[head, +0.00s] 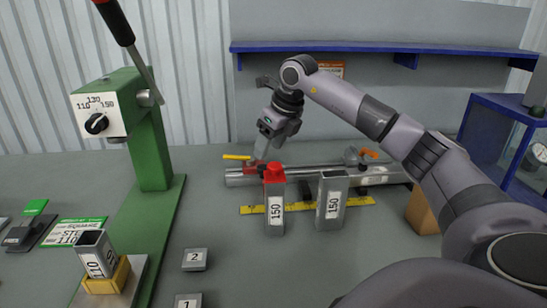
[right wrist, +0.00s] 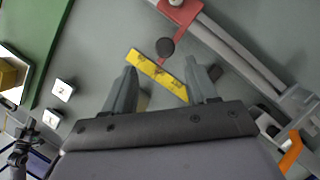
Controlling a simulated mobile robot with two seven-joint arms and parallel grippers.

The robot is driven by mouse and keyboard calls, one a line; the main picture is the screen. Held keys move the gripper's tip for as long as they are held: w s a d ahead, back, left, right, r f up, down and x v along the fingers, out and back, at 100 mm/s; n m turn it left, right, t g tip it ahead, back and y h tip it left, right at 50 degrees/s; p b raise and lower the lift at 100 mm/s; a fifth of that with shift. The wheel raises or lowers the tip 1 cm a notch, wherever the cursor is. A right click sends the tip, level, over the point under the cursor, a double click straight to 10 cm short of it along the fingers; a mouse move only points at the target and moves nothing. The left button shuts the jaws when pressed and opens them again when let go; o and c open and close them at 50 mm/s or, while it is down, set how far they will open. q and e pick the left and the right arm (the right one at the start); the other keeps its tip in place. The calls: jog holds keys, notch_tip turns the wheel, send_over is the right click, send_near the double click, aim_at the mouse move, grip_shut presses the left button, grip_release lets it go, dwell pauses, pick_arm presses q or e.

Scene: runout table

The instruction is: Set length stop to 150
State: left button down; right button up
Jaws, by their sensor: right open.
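The runout rail (head: 320,173) runs along the back of the table, with a yellow scale strip (head: 350,202) in front of it. A red part (head: 275,172), apparently the length stop, shows above a grey piece labelled 150 (head: 275,212); whether they touch is unclear. A red block (right wrist: 180,10) sits on the rail in the right wrist view, with a red arm leading to a dark disc (right wrist: 165,46). My right gripper (head: 262,155) is beside the red part. Its fingers (right wrist: 161,82) are open over the yellow strip (right wrist: 157,75). My left gripper is not in view.
A second tube labelled 150 (head: 332,205) stands to the right, before an orange lever (head: 368,153). A green machine (head: 150,140) with a dial (head: 97,123) stands at left. A tube (head: 95,255) sits in a yellow holder. Plates 2 (head: 195,259) and 1 (head: 188,301) lie in front.

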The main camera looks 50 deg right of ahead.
aim_at(262, 166)
jog(key=shift+d+p+x, duration=0.2)
jog(key=shift+x, duration=1.6)
jog(key=shift+d+p+x, duration=0.15)
jog(key=shift+x, duration=1.6)
